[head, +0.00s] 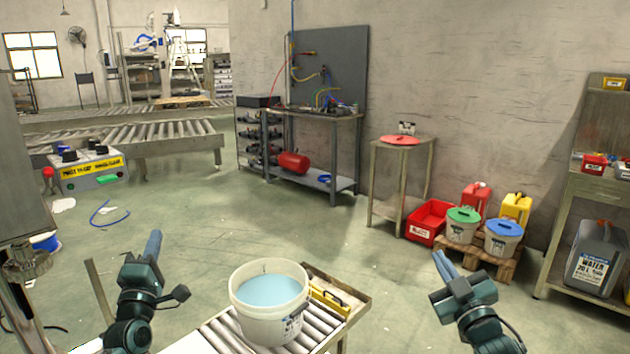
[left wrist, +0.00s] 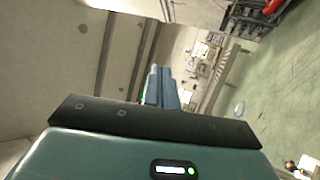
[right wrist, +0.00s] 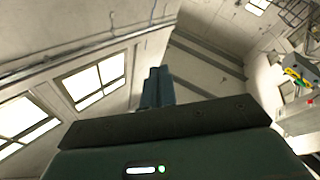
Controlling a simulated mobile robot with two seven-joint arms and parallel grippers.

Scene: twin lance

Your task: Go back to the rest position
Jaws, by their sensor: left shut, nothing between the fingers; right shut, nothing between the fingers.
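My left gripper (head: 153,245) is raised to the left of the white bucket, apart from it, with its fingers pointing up. Its fingers show closed together and empty in the left wrist view (left wrist: 160,88). My right gripper (head: 444,265) is raised to the right of the bucket, also clear of it. Its fingers show closed together and empty in the right wrist view (right wrist: 158,88). The white bucket (head: 262,312) holds blue liquid and stands upright, without a lid, on the roller stand (head: 222,335) between my arms.
A yellow tool (head: 330,300) lies beside the bucket. Lidded buckets with green (head: 463,216) and blue (head: 504,228) lids stand on a pallet at the right. A small table (head: 400,150) carries a red lid (head: 401,140). A control box (head: 90,168) is at the left. Open floor lies in the middle.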

